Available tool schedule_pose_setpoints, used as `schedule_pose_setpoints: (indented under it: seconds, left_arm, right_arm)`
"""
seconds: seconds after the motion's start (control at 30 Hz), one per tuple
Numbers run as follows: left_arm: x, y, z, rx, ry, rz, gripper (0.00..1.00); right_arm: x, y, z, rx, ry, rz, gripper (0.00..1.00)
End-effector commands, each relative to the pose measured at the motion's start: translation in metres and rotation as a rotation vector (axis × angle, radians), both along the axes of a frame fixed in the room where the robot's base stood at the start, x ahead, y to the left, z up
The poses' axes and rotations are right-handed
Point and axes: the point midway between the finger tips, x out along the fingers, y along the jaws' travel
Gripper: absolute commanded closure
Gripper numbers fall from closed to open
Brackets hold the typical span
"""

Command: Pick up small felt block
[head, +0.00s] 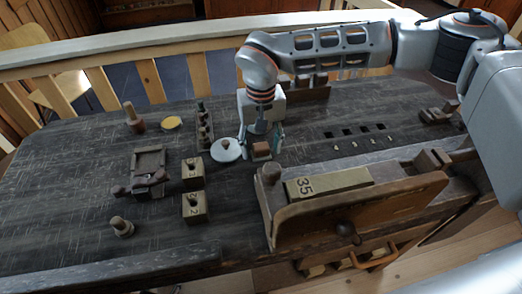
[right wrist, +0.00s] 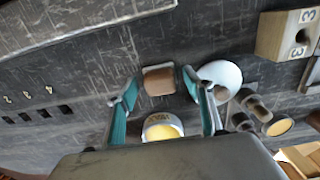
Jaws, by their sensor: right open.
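The small felt block (head: 261,149) is a brown block on the dark wooden table; it also shows in the right wrist view (right wrist: 158,80). My right gripper (head: 261,153) is over it with teal fingers spread, one on each side of the block. In the right wrist view the right gripper (right wrist: 160,84) is open, with visible gaps between the fingertips and the block. My left gripper is not in view.
A white round lid with a knob (head: 226,150) sits close left of the right gripper. Numbered blocks (head: 195,207) stand farther left. A long block marked 35 (head: 330,182) lies behind a wooden board (head: 380,212) in front. A round yellow-topped piece (right wrist: 162,131) lies near the fingers.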

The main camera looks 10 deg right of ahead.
Motion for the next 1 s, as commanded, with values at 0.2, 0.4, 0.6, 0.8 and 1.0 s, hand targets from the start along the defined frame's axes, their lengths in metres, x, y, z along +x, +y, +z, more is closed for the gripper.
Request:
schedule_pose_setpoints:
  seconds: [0.2,0.4,0.6,0.8,1.0]
  left_arm:
    - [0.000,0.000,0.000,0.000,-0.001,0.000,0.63]
    - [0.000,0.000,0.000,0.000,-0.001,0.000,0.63]
    - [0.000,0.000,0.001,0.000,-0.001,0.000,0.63]
    - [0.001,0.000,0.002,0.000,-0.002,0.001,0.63]
    - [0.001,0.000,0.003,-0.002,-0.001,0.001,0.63]
  right_arm:
    - [0.000,0.000,0.000,0.000,0.000,0.001,0.80]
    - [0.000,0.000,0.000,0.000,0.000,0.001,0.86]
    - [0.000,0.000,0.003,0.000,-0.001,0.001,0.86]
    - [0.002,0.000,0.033,0.000,-0.006,0.002,0.86]
    - [0.001,0.000,0.072,0.000,-0.004,0.000,0.86]
